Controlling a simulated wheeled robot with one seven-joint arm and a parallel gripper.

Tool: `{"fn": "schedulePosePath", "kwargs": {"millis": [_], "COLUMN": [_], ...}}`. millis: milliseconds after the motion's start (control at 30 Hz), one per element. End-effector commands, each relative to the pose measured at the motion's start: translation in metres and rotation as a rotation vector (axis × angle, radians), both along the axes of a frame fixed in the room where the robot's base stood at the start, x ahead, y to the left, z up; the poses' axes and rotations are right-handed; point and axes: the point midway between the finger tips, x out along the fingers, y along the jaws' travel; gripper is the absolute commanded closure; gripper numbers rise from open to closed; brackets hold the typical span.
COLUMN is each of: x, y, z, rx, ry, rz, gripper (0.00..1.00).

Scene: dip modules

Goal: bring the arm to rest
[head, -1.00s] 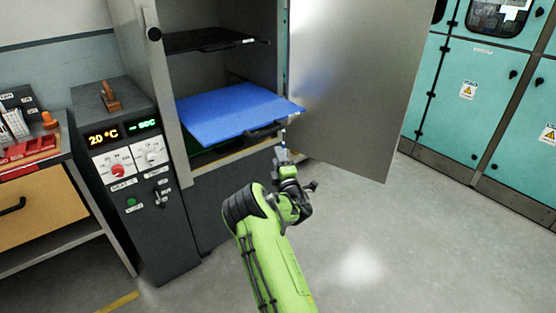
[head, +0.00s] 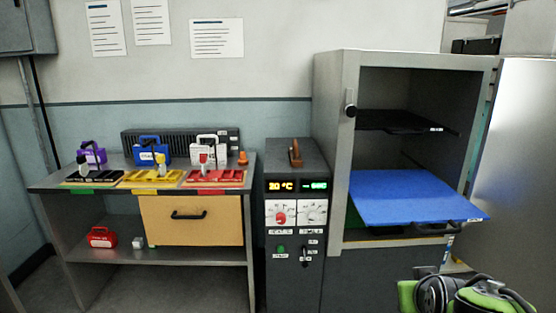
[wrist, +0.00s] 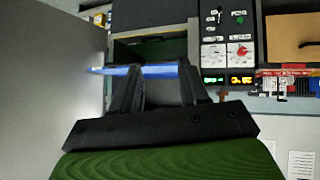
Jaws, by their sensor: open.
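My arm (head: 460,296) shows at the bottom right of the head view, in front of the oven cabinet. My gripper (wrist: 161,72) is open in the wrist view, with its two dark fingers apart. The edge of a blue tray (wrist: 150,71) passes across the view behind the fingers; I cannot tell how near it is. No object is clearly held. In the head view the blue tray (head: 410,198) sticks out of the open cabinet, above and left of my arm.
The cabinet door (head: 518,170) stands open at the right. A control box (head: 293,235) stands left of the cabinet. A workbench (head: 100,255) at the left carries purple, blue and white cases and coloured trays. A black shelf (head: 400,121) sits above the blue tray.

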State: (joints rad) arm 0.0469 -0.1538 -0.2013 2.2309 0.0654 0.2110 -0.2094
Motion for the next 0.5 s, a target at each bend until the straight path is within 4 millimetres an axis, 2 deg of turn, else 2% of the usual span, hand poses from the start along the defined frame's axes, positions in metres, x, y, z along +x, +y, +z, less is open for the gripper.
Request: {"fn": "schedulePosePath", "kwargs": {"millis": [33, 100, 200, 433, 500], "x": [-0.027, -0.062, -0.109, -0.206, -0.204], "y": [0.022, 0.049, 0.078, 0.114, 0.113], "z": [0.004, 0.002, -0.004, -0.027, -0.004], "rx": [0.049, 0.105, 0.152, 0.182, 0.184], "ry": [0.027, 0.086, 0.165, 0.329, 0.336], "rz": [0.028, 0.059, 0.097, 0.138, 0.134], "gripper": [0.56, 0.56, 0.56, 0.56, 0.56]}}
